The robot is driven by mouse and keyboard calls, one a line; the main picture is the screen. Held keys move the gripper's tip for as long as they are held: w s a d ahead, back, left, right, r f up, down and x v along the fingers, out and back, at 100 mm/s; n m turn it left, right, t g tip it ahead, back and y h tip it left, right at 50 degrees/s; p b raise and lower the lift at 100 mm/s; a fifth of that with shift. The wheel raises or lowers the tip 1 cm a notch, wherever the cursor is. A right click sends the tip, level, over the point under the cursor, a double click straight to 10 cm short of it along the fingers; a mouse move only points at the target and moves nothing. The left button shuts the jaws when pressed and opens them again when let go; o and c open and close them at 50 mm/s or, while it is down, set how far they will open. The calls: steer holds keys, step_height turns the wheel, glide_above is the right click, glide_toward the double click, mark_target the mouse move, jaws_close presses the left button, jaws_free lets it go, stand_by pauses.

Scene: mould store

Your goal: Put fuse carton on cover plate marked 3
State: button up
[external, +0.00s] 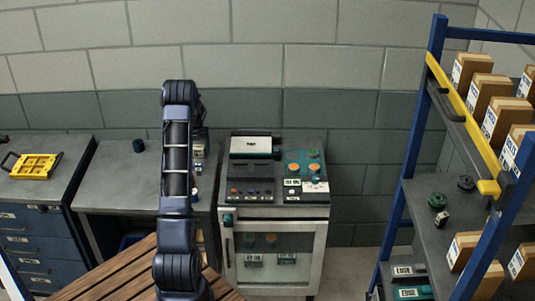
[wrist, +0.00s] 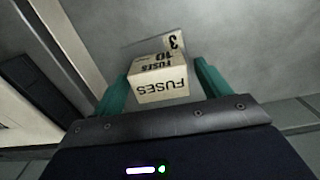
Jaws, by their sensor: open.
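The fuse carton (wrist: 160,82) is a small cream box lettered "FUSES" in the wrist view, upside down in the picture. It lies between the two green fingers of my gripper (wrist: 158,74), which is open, with a gap on the right side. The cover plate marked 3 (wrist: 175,42) shows as a pale plate on the grey surface just beyond the carton. The carton hides much of it, and I cannot tell whether the carton rests on it. In the external view my arm hides the gripper; small pale items show beside it on the bench.
A grey bench (external: 115,178) stands behind my arm. To its right is a cabinet with a control panel (external: 305,172). A yellow tray (external: 33,166) lies on the left drawer unit. A blue rack with cartons (external: 472,68) stands at the right. A slatted wooden surface (external: 125,272) is in front.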

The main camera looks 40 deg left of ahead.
step_height(320, 180, up, 12)
steer(key=shift+f, duration=0.25)
